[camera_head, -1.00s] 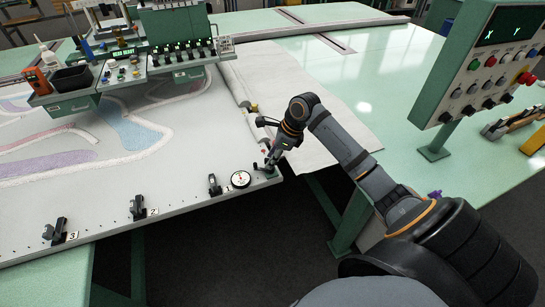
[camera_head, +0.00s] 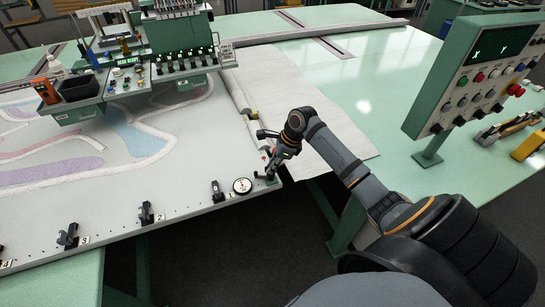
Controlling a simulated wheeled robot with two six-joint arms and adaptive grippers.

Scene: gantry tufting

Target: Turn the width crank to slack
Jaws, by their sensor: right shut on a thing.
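The width crank (camera_head: 266,179) is a small dark handle at the near right corner of the frame, largely hidden by my right gripper. My right gripper (camera_head: 270,168) comes in from the right and is shut on the crank at its fingertips. A round white dial gauge (camera_head: 242,186) sits on the frame's front rail just left of the crank; its reading is too small to tell. My left gripper is not in view.
Black clamps, such as clamp 2 (camera_head: 147,212) and clamp 3 (camera_head: 68,236), line the front rail. The tufting head (camera_head: 180,50) stands over the patterned cloth (camera_head: 120,150). A button panel (camera_head: 478,75) stands at the right. Dark floor is open below the rail.

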